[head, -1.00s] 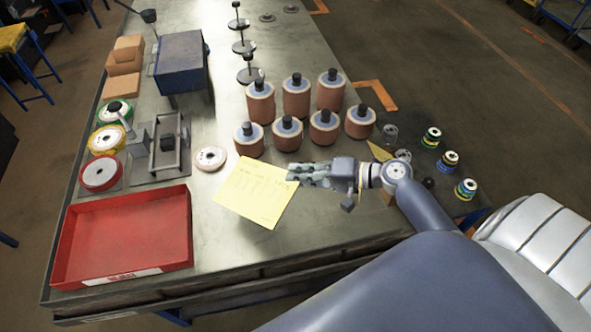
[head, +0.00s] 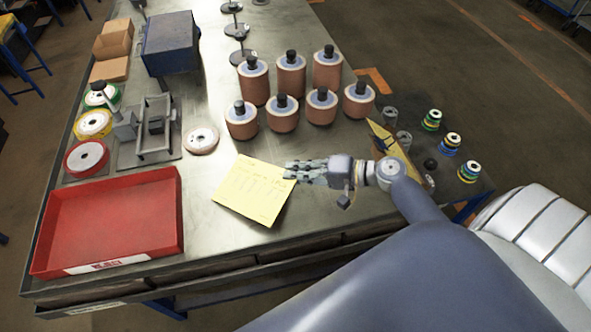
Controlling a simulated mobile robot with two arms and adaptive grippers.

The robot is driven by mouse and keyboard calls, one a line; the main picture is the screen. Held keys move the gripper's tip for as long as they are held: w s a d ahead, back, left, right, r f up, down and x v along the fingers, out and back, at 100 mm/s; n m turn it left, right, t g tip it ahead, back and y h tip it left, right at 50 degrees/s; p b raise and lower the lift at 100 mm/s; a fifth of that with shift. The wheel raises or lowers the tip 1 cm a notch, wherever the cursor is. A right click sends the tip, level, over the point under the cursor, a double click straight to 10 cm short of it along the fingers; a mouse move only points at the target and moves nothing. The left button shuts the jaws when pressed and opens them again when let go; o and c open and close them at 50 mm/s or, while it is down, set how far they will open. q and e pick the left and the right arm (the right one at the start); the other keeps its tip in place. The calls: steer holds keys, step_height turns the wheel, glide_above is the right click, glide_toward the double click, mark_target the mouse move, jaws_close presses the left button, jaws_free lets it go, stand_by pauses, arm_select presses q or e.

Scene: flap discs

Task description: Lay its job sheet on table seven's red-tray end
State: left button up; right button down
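The job sheet (head: 250,193) is a yellow page with faint writing. It lies flat or nearly flat over the bare metal, right of the red tray (head: 118,212) on the table (head: 215,245). My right gripper (head: 290,170) reaches in from the right, with its fingers at the sheet's upper right corner. It appears shut on that corner, and a shadow edges the sheet's right side. I cannot tell how high the sheet is above the table. My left gripper is out of view.
Several copper-coloured cylinders (head: 282,115) stand behind the gripper. A pale disc (head: 201,139) and a metal fixture (head: 153,130) lie behind the sheet. Coloured disc stacks (head: 470,171) stand at right. Bare metal shows between sheet and tray and along the front edge.

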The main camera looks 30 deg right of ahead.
steer(key=shift+r, duration=0.1)
steer(key=c, duration=1.7)
jaws_free()
steer(key=shift+s+d, duration=0.1)
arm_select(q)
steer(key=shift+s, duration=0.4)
arm_select(e)
steer(key=v, duration=1.1)
steer(key=shift+s+d+r, duration=0.1)
steer(key=shift+s+d, duration=0.1)
steer(key=shift+s, duration=0.05)
